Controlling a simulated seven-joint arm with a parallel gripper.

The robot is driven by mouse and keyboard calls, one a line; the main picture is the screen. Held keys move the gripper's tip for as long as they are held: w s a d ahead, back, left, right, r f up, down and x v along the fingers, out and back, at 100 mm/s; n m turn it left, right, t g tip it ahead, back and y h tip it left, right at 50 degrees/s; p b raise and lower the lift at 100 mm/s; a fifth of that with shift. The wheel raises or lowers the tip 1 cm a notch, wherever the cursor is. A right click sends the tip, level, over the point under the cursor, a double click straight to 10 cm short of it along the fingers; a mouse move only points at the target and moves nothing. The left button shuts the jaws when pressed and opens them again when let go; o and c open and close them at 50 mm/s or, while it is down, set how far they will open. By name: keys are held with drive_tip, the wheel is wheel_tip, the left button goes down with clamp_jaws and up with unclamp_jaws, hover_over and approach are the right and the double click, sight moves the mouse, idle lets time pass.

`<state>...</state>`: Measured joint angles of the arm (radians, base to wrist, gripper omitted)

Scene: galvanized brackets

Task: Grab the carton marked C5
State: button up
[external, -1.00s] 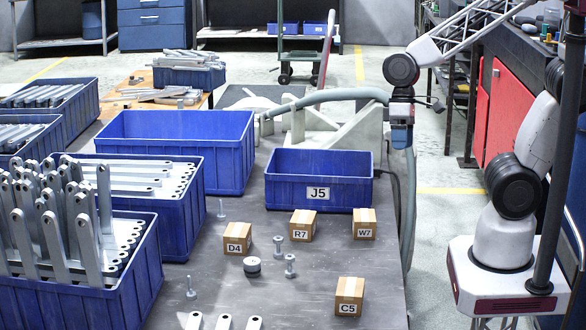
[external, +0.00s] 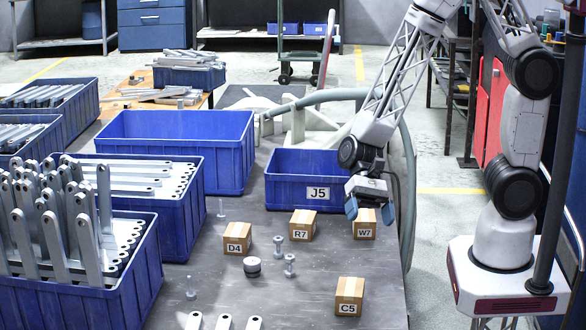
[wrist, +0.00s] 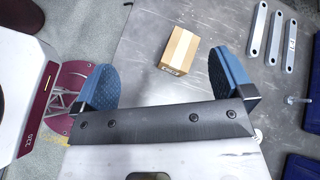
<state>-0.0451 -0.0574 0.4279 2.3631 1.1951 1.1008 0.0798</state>
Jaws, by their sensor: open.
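The carton marked C5 (external: 349,297) is a small brown box with a white label, standing on the grey table near its front right edge. It also shows in the wrist view (wrist: 180,49), ahead of the fingers and between their lines. My gripper (external: 370,206) is in the air in front of the blue J5 bin, above and behind the C5 carton, partly covering the W7 carton. In the wrist view my gripper (wrist: 167,88) has its two blue fingertips wide apart with nothing between them.
Cartons W7 (external: 364,230), R7 (external: 302,226) and D4 (external: 237,238) stand behind and left of C5. Blue bin J5 (external: 285,190) is behind. Flat metal bars (external: 224,322) lie at the front. Table around C5 is clear.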

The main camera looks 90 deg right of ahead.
sight(351, 285)
drive_tip(key=w+a+f+m+t, duration=0.1)
drive_tip(key=f+m, duration=0.1)
drive_tip(key=f, duration=0.2)
drive_tip(key=w+f+m+t+y, duration=0.1)
drive_tip(key=f+m, duration=0.2)
drive_tip(key=f, duration=0.1)
drive_tip(key=w+a+f+m+t+y, duration=0.1)
drive_tip(key=f+m, duration=0.1)
drive_tip(key=f, duration=0.2)
drive_tip(key=shift+w+a, duration=0.25)
drive_tip(key=shift+a, duration=0.05)
drive_tip(key=shift+a+f, duration=0.1)
drive_tip(key=shift+x, duration=1.2)
drive_tip(key=shift+x, duration=2.55)
drive_tip(key=shift+w, duration=0.15)
drive_tip(key=c, duration=1.2)
drive_tip(key=shift+r, duration=0.3)
